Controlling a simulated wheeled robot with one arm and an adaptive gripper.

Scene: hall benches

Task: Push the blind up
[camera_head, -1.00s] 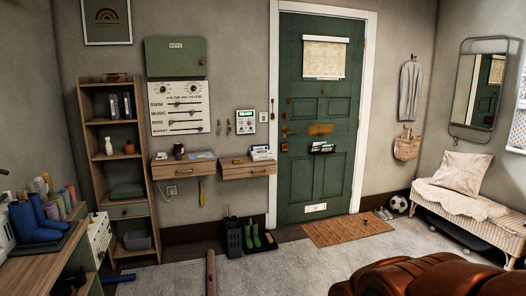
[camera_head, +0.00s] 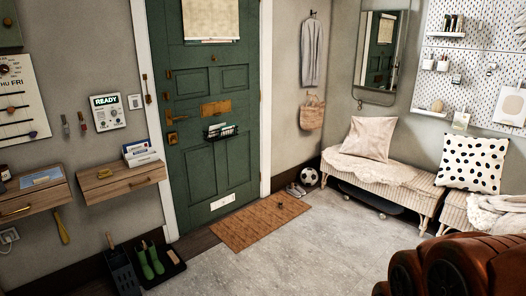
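The cream blind (camera_head: 210,18) hangs over the window of the green door (camera_head: 212,120) at the top of the view. Its lower edge shows with a pale bar along it; its top is cut off by the frame's upper edge. The blind covers the visible part of the window. My gripper is not in view. Rounded brown-orange parts of my own arm fill the lower right corner, well apart from the door and the blind.
A brown doormat (camera_head: 260,221) lies before the door. A boot tray (camera_head: 155,266) and wooden drawers (camera_head: 120,182) stand left of the door. Right are a football (camera_head: 309,177) and a wicker bench (camera_head: 390,182) with a skateboard under it. The grey floor between is clear.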

